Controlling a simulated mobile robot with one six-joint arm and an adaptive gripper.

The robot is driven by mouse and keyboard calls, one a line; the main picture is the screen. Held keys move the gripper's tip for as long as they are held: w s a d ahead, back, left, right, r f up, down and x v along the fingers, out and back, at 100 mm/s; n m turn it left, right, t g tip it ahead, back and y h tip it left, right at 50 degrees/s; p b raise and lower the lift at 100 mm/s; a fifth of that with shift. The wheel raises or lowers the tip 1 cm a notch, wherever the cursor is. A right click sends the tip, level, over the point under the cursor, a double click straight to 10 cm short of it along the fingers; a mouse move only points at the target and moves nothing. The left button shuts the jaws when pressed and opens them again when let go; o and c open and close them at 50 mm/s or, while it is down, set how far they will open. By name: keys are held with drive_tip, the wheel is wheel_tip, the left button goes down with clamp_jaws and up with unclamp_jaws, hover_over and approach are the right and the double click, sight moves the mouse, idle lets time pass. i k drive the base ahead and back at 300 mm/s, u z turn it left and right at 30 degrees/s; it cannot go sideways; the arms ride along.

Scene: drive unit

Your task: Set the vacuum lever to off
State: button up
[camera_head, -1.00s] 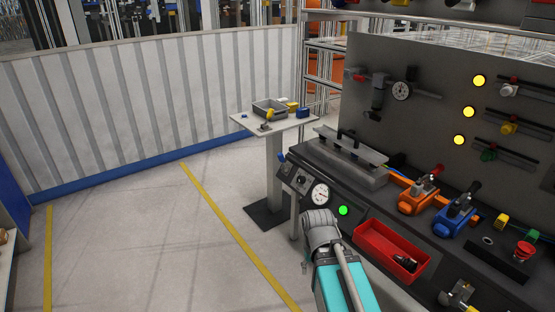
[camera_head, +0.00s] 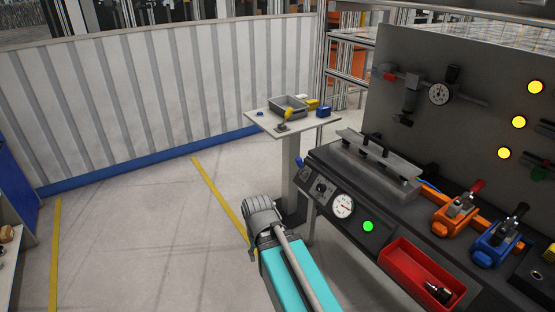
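A small lever with a blue handle (camera_head: 299,161) sticks up at the left end of the bench's sloped front panel (camera_head: 376,242). It looks like the vacuum lever, but no label is readable and its setting cannot be told at this size. A dark round knob (camera_head: 320,187), a white dial gauge (camera_head: 343,206) and a lit green lamp (camera_head: 368,226) sit to its right on the panel. My arm, with a teal link and grey joint, rises from the bottom, left of the panel and apart from it in the picture. My gripper is not visible.
A grey block fixture (camera_head: 375,167), an orange clamp unit (camera_head: 455,215), a blue clamp unit (camera_head: 495,243) and a red bin (camera_head: 421,276) are on the bench. A small pedestal table (camera_head: 262,122) holds a grey tray (camera_head: 290,109). Open floor (camera_head: 150,240) lies left.

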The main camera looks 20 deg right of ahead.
sight(299, 161)
drive_tip(key=z, duration=0.15)
drive_tip(key=i, duration=1.15)
drive_tip(key=z, duration=0.7)
